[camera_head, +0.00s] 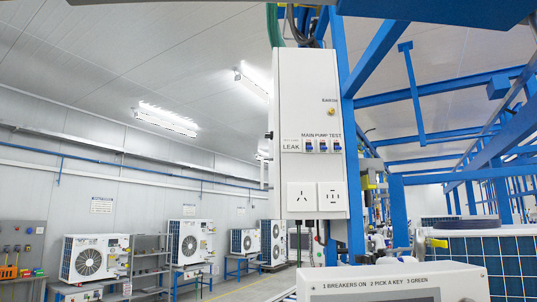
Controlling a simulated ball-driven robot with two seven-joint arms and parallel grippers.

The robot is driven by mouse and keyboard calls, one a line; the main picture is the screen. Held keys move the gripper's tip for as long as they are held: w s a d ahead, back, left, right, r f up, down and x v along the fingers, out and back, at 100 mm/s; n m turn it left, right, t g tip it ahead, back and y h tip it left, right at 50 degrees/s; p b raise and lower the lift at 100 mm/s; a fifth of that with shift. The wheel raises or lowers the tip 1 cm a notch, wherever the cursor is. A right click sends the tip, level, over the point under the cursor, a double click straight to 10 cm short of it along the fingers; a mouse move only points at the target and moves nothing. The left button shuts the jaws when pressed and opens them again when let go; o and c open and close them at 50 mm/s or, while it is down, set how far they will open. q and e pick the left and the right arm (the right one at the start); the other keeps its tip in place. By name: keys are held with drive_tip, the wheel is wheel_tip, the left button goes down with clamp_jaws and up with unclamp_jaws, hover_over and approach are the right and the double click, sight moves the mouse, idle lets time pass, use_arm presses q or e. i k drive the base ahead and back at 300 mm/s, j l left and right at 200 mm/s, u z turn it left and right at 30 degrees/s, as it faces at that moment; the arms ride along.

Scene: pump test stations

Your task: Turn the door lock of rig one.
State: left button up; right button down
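A tall white electrical box (303,80) hangs on a blue post in the middle of the view. Its front carries a small round brass fitting (331,112) at the upper right, with a small label above it that seems to read EARTH. Small dark parts stick out at the box's left edge (268,135); I cannot tell whether one is a lock. A row of small blue-and-white breakers (322,146) sits under the words MAIN PUMP TEST. No part is clearly a door lock, and no rig number is readable. Neither of my grippers is in view.
Two sockets (301,197) sit low on the box. A white console (392,283) with a grey screen stands below, lettered with breakers, key and green steps. Blue frames fill the right side. White fan units (94,257) line the left wall, with open floor before them.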

sight(270, 135)
drive_tip(key=k+j+z, duration=0.15)
drive_tip(key=j, duration=0.25)
drive_tip(key=k+j+z, duration=0.1)
drive_tip(key=j, duration=0.3)
drive_tip(key=k+j+z, duration=0.15)
drive_tip(key=k+j, duration=0.15)
drive_tip(key=k+j+z, duration=0.1)
drive_tip(key=k+j, duration=0.15)
drive_tip(key=j, duration=0.15)
drive_tip(key=z, duration=0.45)
drive_tip(key=i+l+z, duration=0.1)
drive_tip(key=z, duration=0.85)
drive_tip(key=i+z, duration=0.1)
drive_tip(key=z, duration=0.85)
drive_tip(key=i+z, duration=0.1)
drive_tip(key=z, duration=0.4)
drive_tip(key=j, duration=0.45)
drive_tip(key=j+u, duration=0.5)
drive_tip(key=j, duration=0.95)
